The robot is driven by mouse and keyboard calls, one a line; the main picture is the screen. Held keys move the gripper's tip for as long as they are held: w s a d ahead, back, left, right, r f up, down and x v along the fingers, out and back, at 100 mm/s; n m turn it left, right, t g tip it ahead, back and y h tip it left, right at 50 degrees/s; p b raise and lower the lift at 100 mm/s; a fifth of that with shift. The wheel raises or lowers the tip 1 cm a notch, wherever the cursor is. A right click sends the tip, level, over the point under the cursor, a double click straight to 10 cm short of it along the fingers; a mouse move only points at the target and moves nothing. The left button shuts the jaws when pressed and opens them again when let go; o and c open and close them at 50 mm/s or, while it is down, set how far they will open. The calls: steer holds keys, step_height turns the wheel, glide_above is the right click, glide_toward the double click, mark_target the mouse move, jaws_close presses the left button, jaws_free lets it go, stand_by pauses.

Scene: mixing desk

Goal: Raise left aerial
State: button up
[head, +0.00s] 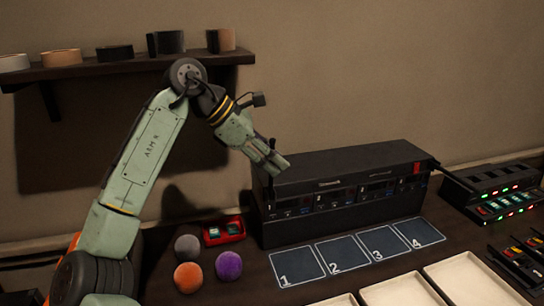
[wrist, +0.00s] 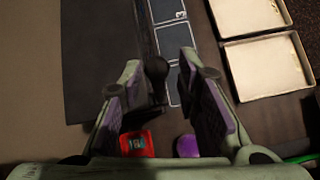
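A black rack unit (head: 345,180) with a row of small displays stands on the desk against the wall; its dark top fills the upper left of the wrist view (wrist: 95,60). A black aerial (head: 424,160) juts out at its right end. My gripper (head: 277,164) is at the unit's top left corner, pointing down and right. In the wrist view the fingers (wrist: 160,66) are apart. A dark rounded piece (wrist: 157,68) shows between them, possibly the left aerial; I cannot tell if they touch it. In the head view my gripper largely hides that corner.
Numbered dark squares (head: 297,267) and pale trays (head: 470,278) lie before the unit. A shelf (head: 130,67) is above; lit equipment (head: 495,195) stands right.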

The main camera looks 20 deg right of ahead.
steer(key=v, duration=1.2)
